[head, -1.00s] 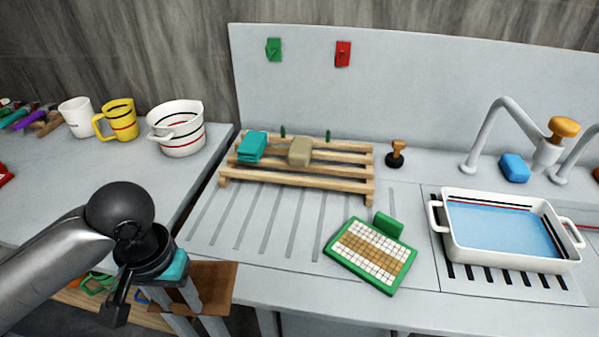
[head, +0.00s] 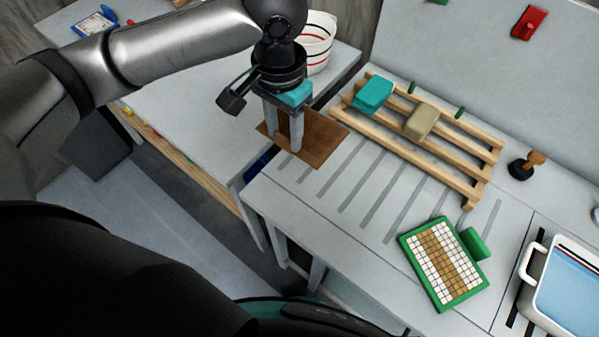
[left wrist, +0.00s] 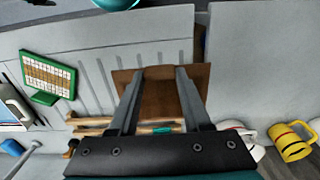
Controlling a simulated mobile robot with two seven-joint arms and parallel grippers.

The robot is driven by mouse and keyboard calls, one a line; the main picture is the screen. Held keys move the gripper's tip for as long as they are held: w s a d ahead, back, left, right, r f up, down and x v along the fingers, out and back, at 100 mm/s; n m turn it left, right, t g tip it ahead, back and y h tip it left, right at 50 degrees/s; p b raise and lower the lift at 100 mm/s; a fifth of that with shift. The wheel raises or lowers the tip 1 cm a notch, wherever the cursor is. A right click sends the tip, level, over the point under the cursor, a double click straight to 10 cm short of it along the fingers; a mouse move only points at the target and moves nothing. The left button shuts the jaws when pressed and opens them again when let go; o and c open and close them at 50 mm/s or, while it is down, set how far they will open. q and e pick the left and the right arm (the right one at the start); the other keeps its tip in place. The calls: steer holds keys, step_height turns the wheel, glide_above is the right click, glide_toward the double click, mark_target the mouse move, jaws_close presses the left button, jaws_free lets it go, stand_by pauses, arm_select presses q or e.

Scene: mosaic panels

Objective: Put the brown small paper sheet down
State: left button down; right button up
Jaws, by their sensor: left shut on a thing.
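The brown small paper sheet (head: 322,142) is flat and roughly level at the left end of the grooved drainboard, beside the gap to the left counter. My left gripper (head: 288,140) points down with its fingers at the sheet and is shut on it. In the left wrist view the sheet (left wrist: 160,98) shows between and beyond the two fingers, which stand apart across it. I cannot tell whether the sheet touches the surface below. My right gripper is not in view.
A wooden rack (head: 455,155) holds a teal block (head: 372,94) and a beige block (head: 421,121) behind the drainboard. A green-framed mosaic panel (head: 442,262) lies to the right, near a white water basin (head: 540,285). A striped white pot (head: 318,45) stands behind the gripper. The grooved middle is clear.

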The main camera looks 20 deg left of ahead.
mark_target(286, 150)
arm_select(q)
step_height(286, 150, down, 13)
steer(key=shift+f+b, duration=0.2)
steer(key=shift+b, duration=0.8)
steer(key=shift+f+b, duration=0.4)
steer(key=shift+f, duration=1.8)
steer(key=shift+f, duration=0.1)
steer(key=shift+c, duration=1.8)
jaws_free()
step_height(286, 150, up, 12)
steer(key=shift+r+p, duration=0.15)
steer(key=shift+p, duration=0.95)
